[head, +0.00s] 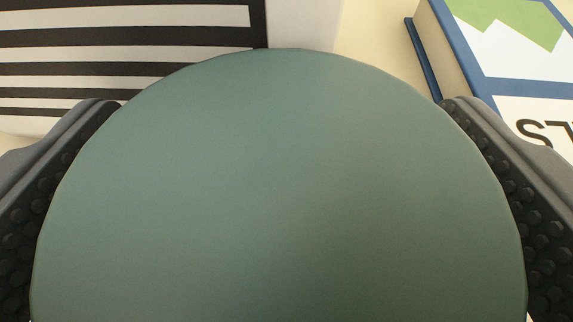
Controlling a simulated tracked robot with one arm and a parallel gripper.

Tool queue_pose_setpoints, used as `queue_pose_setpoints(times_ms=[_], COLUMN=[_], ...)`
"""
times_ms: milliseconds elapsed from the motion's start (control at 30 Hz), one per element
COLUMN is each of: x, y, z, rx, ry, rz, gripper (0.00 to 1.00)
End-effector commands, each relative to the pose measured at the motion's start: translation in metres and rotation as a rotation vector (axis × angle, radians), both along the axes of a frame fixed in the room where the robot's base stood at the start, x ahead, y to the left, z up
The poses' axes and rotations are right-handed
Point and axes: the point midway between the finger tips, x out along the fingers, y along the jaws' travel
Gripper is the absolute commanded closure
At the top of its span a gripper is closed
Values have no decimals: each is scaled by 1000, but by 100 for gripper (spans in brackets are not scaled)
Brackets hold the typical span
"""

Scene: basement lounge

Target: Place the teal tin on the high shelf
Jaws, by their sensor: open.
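The teal tin (280,190) fills most of the head view, very close to the camera, with its round flat face toward me. My gripper (282,110) has one dark, studded finger pad at the tin's left side and one at its right side. The jaws are open around the tin. The pads look very near its edges, and I cannot tell whether either touches. The lower part of the tin runs out of the picture. No high shelf can be made out.
A black-and-white striped object (130,50) lies behind the tin at the upper left. A blue-edged book (500,60) with a green and white cover lies at the upper right, close to the right finger. A pale cream surface (370,45) shows between them.

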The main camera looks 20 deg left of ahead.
Motion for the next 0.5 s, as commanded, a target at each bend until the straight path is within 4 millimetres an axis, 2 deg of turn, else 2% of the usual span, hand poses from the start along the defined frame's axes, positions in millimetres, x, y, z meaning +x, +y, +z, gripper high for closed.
queue_pose_setpoints(times_ms=[200, 267, 400, 467, 500], x=[2, 1, 1, 1, 1], y=[0, 0, 0, 0, 0], z=[0, 0, 0, 0, 0], rx=[0, 0, 0, 1, 1], ry=[-1, -1, -1, -2, -2], rz=[0, 0, 0, 0, 0], gripper=[10, 24, 63, 64, 68])
